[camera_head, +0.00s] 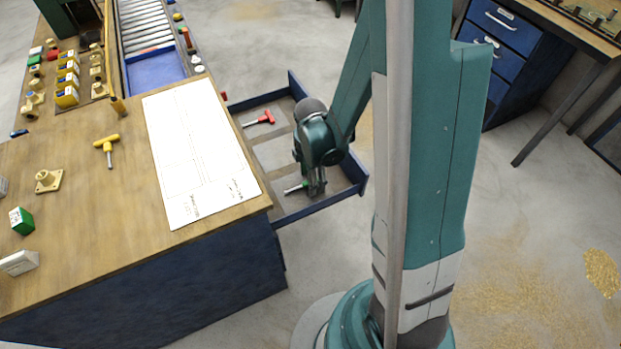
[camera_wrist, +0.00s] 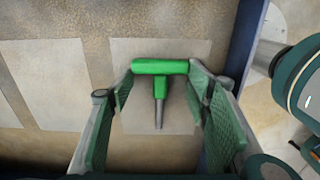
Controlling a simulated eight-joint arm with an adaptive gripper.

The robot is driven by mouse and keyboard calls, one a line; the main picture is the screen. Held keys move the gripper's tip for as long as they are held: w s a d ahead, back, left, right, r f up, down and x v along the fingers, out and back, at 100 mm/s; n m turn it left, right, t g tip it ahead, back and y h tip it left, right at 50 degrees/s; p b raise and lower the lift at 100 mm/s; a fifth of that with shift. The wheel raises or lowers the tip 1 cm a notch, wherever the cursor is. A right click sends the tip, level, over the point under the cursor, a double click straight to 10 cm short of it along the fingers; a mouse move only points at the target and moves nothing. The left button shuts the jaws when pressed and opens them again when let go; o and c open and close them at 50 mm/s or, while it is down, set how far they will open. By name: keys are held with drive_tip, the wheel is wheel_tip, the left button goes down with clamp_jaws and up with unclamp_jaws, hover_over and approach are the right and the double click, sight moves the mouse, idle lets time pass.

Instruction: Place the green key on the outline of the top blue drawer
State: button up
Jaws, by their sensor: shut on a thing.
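The green key (camera_head: 294,188) is a T-shaped tool with a green handle and a grey shaft. My gripper (camera_head: 314,186) is low in the open blue drawer (camera_head: 325,207). In the wrist view my gripper (camera_wrist: 161,82) has its fingers at the two ends of the handle of the green key (camera_wrist: 160,68), shut on it. The key appears over a pale rectangular outline (camera_wrist: 190,116) on the drawer floor, its shaft pointing down in the picture. I cannot tell whether the key touches the floor.
A red key (camera_head: 262,118) lies at the drawer's far end. Another pale outline (camera_wrist: 45,85) lies left of the key and looks empty. The wooden table (camera_head: 85,230) holds a yellow key (camera_head: 107,148) and a paper sheet (camera_head: 198,150). Drawer walls stand close around my gripper.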

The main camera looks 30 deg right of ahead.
drive_tip(key=o, duration=1)
drive_tip(key=shift+r, duration=0.1)
drive_tip(key=shift+r+p, duration=1.9)
drive_tip(key=shift+r, duration=4.1)
drive_tip(key=shift+r, duration=0.1)
